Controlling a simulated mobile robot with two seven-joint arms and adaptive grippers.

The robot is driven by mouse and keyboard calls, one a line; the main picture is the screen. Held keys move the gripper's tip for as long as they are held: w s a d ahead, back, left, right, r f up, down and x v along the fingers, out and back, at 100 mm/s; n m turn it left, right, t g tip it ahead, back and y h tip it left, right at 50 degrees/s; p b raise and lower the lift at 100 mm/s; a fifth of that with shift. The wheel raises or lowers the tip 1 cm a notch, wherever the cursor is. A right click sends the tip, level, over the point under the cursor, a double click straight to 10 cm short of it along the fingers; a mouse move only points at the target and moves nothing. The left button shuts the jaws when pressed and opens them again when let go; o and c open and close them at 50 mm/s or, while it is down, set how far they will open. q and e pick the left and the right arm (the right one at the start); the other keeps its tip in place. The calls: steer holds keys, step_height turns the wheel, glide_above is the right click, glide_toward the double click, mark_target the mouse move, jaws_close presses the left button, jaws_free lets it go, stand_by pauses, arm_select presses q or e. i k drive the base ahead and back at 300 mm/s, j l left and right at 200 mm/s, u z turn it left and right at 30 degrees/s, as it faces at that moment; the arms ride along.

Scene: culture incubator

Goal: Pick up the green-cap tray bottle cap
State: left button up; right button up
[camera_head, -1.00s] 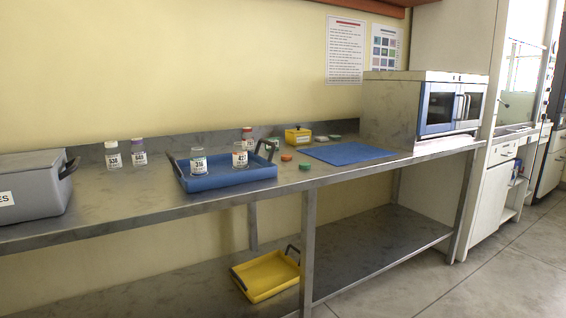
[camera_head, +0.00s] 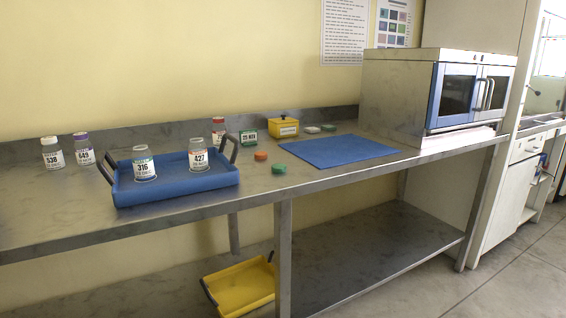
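A green cap (camera_head: 279,168) lies on the metal bench near its front edge, to the right of the blue tray (camera_head: 180,192). An orange cap (camera_head: 261,155) lies just behind it. A second green cap (camera_head: 328,127) lies farther back, beside a white cap (camera_head: 312,129). The blue tray has dark handles and holds two clear upright bottles, one labelled 316 (camera_head: 144,166) and one labelled 427 (camera_head: 198,157). No separate caps show clearly on their tops. Neither of my grippers is in view.
Behind the tray stand a white-capped bottle (camera_head: 52,154), a purple-capped bottle (camera_head: 83,150) and a red-capped bottle (camera_head: 218,131). A yellow tray (camera_head: 240,288) sits below.

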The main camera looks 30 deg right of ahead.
mark_target(277, 168)
steer(key=i+l, duration=0.15)
steer(key=l, duration=0.2)
steer(key=i+l, duration=0.15)
steer(key=l, duration=0.25)
steer(key=i+l, duration=0.1)
steer(key=l, duration=0.25)
steer(key=i+u, duration=0.05)
